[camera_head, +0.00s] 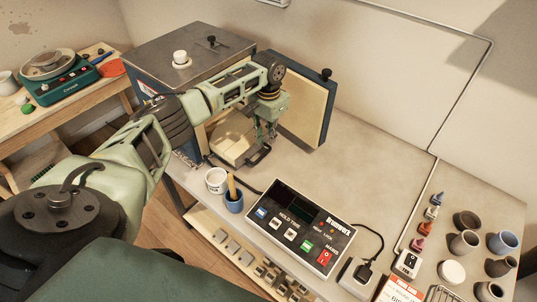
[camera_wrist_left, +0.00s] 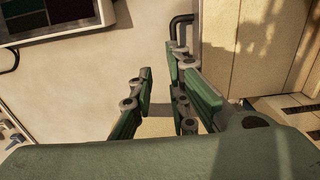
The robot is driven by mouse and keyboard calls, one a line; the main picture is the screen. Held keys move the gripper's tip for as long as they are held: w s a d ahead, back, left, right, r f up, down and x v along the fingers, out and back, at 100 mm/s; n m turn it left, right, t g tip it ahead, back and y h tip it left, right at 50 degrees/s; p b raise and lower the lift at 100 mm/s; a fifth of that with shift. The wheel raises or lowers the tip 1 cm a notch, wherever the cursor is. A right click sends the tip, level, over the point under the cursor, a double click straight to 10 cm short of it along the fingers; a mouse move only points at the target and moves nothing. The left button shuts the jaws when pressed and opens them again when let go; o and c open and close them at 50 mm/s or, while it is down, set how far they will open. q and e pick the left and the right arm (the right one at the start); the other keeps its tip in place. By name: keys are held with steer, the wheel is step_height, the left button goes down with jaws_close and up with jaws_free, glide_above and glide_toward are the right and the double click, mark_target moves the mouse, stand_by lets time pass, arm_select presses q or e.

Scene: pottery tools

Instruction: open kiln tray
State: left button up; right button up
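The blue-grey kiln (camera_head: 165,60) stands at the back left of the table with its door (camera_head: 300,108) swung out to the right. The cream kiln tray (camera_head: 230,148) shows low at the kiln's opening, with a dark handle (camera_head: 260,157) at its front. My left gripper (camera_head: 264,138) points down just above the handle. In the left wrist view its two green-padded fingers (camera_wrist_left: 165,95) are apart. The dark handle (camera_wrist_left: 180,28) shows beyond the right finger in that view; I cannot tell whether they touch. My arm hides part of the kiln front. My right gripper is not in view.
A control box (camera_head: 300,225), a white cup (camera_head: 216,180) and a blue cup (camera_head: 234,202) with a tool stand in front of the kiln. Several small pots and bottles crowd the right end. The table right of the door (camera_head: 370,165) is clear.

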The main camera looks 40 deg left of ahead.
arm_select(q)
step_height(320, 180, up, 11)
stand_by(0.3)
